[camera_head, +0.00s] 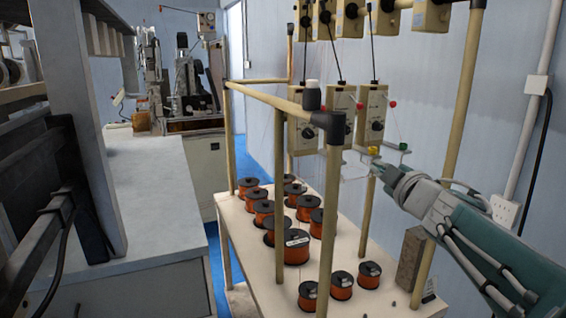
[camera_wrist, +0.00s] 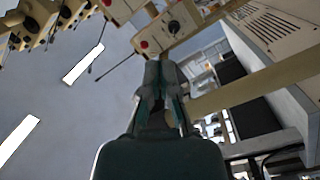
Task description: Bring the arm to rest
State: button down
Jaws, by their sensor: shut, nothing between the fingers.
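My arm comes in from the right edge in the head view. My gripper (camera_head: 378,163) is at its end, beside the tension boxes on the rack and above the spool table. In the wrist view my gripper (camera_wrist: 161,66) points up and away, with its fingers together and nothing between them. A cream tension box (camera_wrist: 167,25) with a dark knob shows just beyond the fingertips. I cannot tell whether the fingers touch it.
A rack of tan posts (camera_head: 335,205) stands around a table (camera_head: 262,285) with several orange wire spools (camera_head: 296,247). Cream tension boxes (camera_head: 372,112) hang from it. A grey bench (camera_head: 150,200) is at left. A blue floor strip (camera_head: 216,265) lies between.

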jog(key=s+d+f+m+g+h, duration=0.4)
jog(key=s+f+m+h, duration=0.4)
jog(key=s+m, duration=0.25)
jog(key=s+a+f+m+g+y, duration=0.1)
jog(key=s+a+f+g, duration=0.2)
jog(key=s+f, duration=0.4)
jog(key=s+a+f+m+g+y, duration=0.2)
jog(key=s+a+f+g, duration=0.2)
jog(key=s+f, duration=0.3)
jog(key=s, duration=0.3)
jog(key=shift+g+y, duration=0.3)
jog(key=shift+g, duration=0.1)
